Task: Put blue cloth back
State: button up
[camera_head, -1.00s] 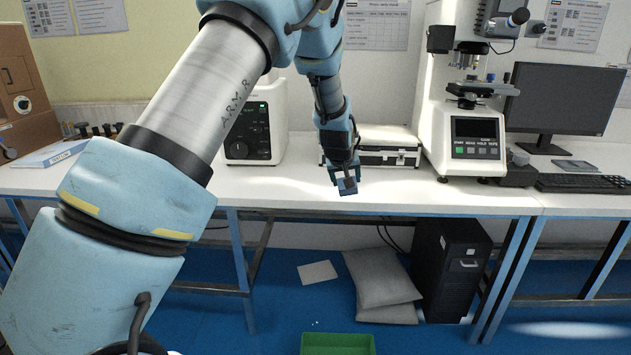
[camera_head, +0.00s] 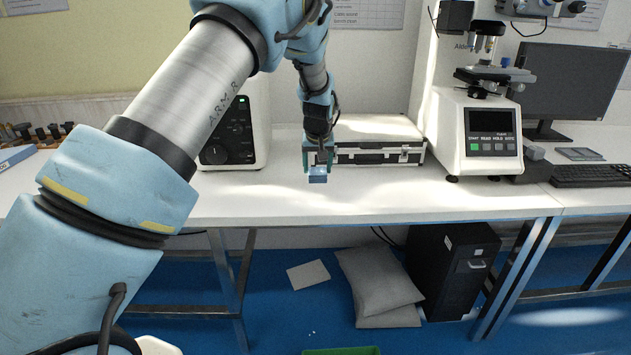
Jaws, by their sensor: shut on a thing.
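My gripper (camera_head: 319,166) hangs over the white bench, in front of the silver case. It is shut on a small blue piece, the blue cloth (camera_head: 318,175), which shows at its fingertips. The cloth seems to be just above the bench top; I cannot tell whether it touches. My arm covers the left side of the view and hides part of the bench.
A silver case (camera_head: 372,142) stands behind my gripper. A white hardness tester (camera_head: 474,130) is to its right, and a white machine (camera_head: 235,128) to its left. A monitor (camera_head: 572,92) and keyboard (camera_head: 594,175) stand far right. The bench front (camera_head: 400,195) is clear.

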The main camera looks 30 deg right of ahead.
aim_at(318, 181)
jog(key=shift+f+p, duration=0.6)
jog(key=shift+f, duration=2.1)
jog(key=o, duration=1.2)
jog(key=shift+r, duration=0.15)
jog(key=b+v, duration=0.3)
jog(key=v, duration=0.9)
jog(key=a+r+n+g+y, duration=0.1)
jog(key=a+n, duration=0.1)
jog(key=a, duration=2.2)
jog(key=s+a+n+g, duration=0.1)
jog(key=s+a, duration=1.4)
jog(key=a, duration=0.4)
jog(key=shift+s+f+n+g+y, duration=0.15)
jog(key=shift+s+n+g+y, duration=0.15)
jog(key=shift+n+y, duration=0.1)
